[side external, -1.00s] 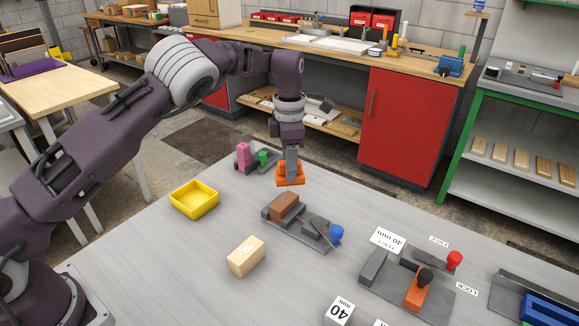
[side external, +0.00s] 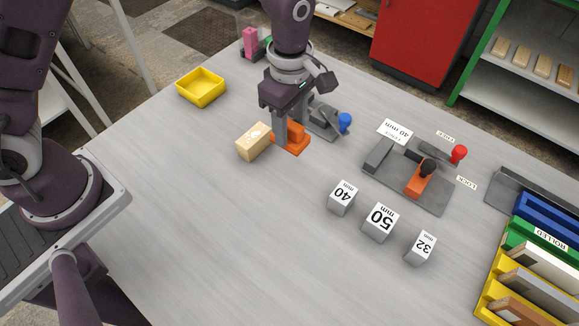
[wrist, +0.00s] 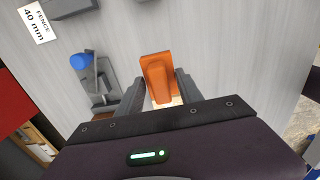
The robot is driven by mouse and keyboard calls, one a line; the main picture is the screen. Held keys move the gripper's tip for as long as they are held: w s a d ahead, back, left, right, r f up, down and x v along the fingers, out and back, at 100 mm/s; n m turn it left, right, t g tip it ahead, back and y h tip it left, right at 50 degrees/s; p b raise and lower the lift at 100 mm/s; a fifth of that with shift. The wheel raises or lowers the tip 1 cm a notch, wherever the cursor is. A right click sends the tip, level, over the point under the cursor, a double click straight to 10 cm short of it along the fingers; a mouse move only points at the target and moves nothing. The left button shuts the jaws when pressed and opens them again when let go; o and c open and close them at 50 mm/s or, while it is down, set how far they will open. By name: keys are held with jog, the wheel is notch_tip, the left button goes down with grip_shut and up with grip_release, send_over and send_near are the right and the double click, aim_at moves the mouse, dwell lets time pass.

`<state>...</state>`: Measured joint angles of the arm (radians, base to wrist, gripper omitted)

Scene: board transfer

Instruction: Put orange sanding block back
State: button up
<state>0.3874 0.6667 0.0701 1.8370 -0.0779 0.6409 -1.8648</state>
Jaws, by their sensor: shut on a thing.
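The orange sanding block (side external: 294,142) is in my gripper (side external: 285,132), low over the grey table just right of the light wooden block (side external: 252,143). I cannot tell whether it touches the table or the wooden block. In the wrist view the orange block (wrist: 157,75) sits between the two grey fingers of my gripper (wrist: 157,90), with a sliver of pale wood below it. The grey fixture with the blue knob (side external: 344,121) lies behind, partly hidden by my gripper.
A yellow tray (side external: 201,88) stands back left. To the right are a clamp fixture (side external: 408,180) with a red knob and three marked blocks, 40 (side external: 343,197), 50 (side external: 379,222) and 32 (side external: 420,247). Coloured racks (side external: 530,250) fill the right edge. The front table is clear.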

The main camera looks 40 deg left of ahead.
jog(key=f, duration=1)
jog(key=shift+s+d, duration=0.15)
jog(key=shift+s, duration=0.1)
jog(key=shift+f, duration=0.1)
jog(key=o, duration=1.3)
